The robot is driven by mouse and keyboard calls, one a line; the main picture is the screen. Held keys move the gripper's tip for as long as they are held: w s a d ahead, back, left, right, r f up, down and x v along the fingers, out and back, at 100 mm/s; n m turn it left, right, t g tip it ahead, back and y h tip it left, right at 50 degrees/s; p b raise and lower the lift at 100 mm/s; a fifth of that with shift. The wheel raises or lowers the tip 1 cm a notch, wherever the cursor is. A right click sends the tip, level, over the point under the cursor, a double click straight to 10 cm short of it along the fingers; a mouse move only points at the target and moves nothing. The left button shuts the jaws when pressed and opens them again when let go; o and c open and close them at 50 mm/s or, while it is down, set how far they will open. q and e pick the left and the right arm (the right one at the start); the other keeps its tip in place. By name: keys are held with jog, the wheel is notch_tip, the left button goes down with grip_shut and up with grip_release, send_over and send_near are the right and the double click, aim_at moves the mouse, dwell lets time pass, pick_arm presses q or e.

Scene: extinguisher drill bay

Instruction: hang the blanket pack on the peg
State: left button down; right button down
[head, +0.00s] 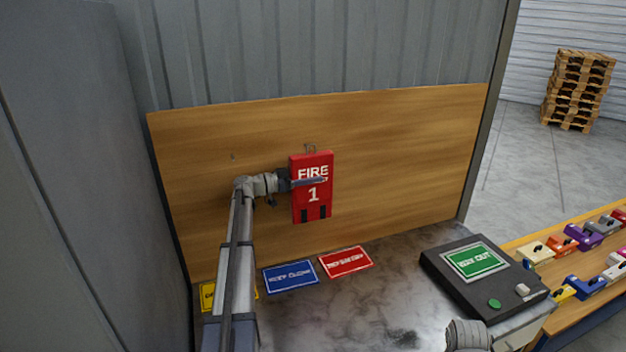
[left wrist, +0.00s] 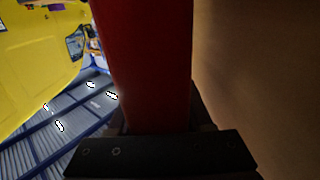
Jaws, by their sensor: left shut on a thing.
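The blanket pack (head: 312,203) is a red upright box marked "FIRE 1", with a small loop (head: 311,149) at its top. It is in front of the wooden board, and I cannot tell whether it touches it. My left gripper (head: 309,182) is shut on the pack from its left side. In the left wrist view the red pack (left wrist: 147,65) fills the middle, above a dark gripper part. A small dark peg-like spot (head: 233,156) shows on the board, left of the pack. Whether the loop is on any peg is too small to tell. My right gripper is out of view.
The wooden board (head: 400,140) stands behind a grey bench top (head: 370,310). Blue (head: 290,276) and red (head: 346,262) signs lie below the pack. A black case with a green sign (head: 474,261) stands at right. A side table holds several coloured blocks.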

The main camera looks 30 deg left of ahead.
pick_arm(q)
jog(key=shift+w+a+f+b, duration=0.2)
jog(key=shift+w+a+b, duration=0.35)
jog(key=shift+w+a, duration=0.5)
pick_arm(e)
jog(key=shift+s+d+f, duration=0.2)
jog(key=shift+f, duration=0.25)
